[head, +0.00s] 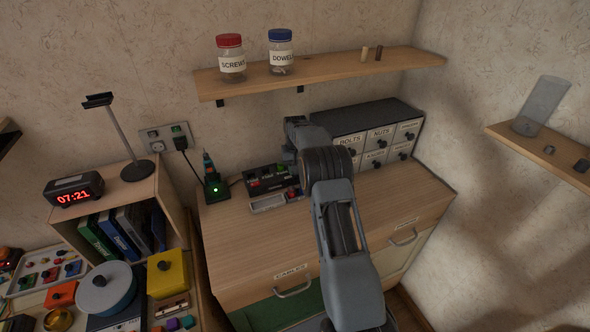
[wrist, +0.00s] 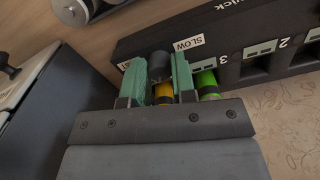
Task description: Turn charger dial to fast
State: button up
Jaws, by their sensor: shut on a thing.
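The charger (head: 262,184) is a dark box on the wooden bench top, against the back wall. In the wrist view the charger (wrist: 225,42) shows a white SLOW label, a second label partly hidden behind a finger, and numbered bays. My gripper (wrist: 159,82) has its green fingers shut around the dark dial (wrist: 159,66) at the charger's end, beside the SLOW label. The dial's pointer is hidden, so its setting cannot be read. In the head view my arm covers the gripper and the dial.
A labelled drawer cabinet (head: 372,140) stands close on the right of the arm. A soldering-iron-like tool with a green light (head: 215,183) stands left of the charger. A small grey tray (head: 268,204) lies in front of it. A shelf with jars (head: 320,73) hangs above. The front bench top is clear.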

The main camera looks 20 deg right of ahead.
jog(key=shift+m, duration=2.2)
jog(key=o, duration=0.9)
notch_tip(320, 180, up, 12)
jog(key=shift+r+b, duration=0.1)
jog(key=shift+b, duration=0.35)
